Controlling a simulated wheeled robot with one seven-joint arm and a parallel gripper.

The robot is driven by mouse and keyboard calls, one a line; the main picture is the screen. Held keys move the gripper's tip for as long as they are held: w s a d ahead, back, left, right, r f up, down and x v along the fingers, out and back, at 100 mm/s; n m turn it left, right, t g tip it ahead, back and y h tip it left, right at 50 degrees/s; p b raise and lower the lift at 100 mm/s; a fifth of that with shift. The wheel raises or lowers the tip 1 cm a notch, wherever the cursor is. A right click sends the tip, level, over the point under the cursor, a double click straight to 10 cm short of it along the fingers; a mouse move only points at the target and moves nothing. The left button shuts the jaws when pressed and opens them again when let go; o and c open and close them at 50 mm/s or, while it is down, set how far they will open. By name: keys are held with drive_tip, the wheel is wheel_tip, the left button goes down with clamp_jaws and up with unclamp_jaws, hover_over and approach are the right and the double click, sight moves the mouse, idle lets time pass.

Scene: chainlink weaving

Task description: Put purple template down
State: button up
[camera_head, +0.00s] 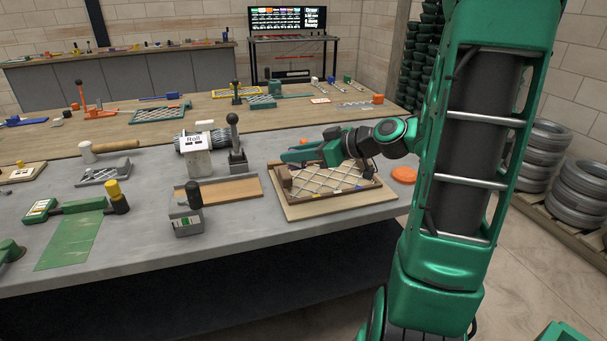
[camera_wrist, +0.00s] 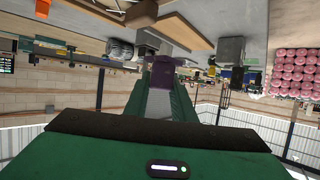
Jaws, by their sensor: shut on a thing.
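My gripper (camera_head: 296,155) reaches left, low over the wooden frame with wire mesh (camera_head: 330,178). In the wrist view, its two green fingers (camera_wrist: 163,85) are shut on a purple block-like piece, the purple template (camera_wrist: 161,70), at their tips. The template cannot be made out clearly in the head view. The framed mesh lies on a pale board (camera_head: 300,213) at the right end of the grey table (camera_head: 150,250). I cannot tell whether the template touches anything beneath it.
Left of the frame are a wooden board (camera_head: 230,189), a black-handled device (camera_head: 187,215) and a lever tool (camera_head: 236,150). An orange disc (camera_head: 404,174) lies to the right. Some bare tabletop shows at the front.

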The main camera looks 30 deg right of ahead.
hover_over(305, 178)
wheel_tip(305, 178, down, 6)
drive_tip(key=shift+s+f, duration=0.1)
drive_tip(key=shift+f, duration=1.95)
drive_tip(key=o, duration=0.8)
drive_tip(key=shift+f, duration=0.15)
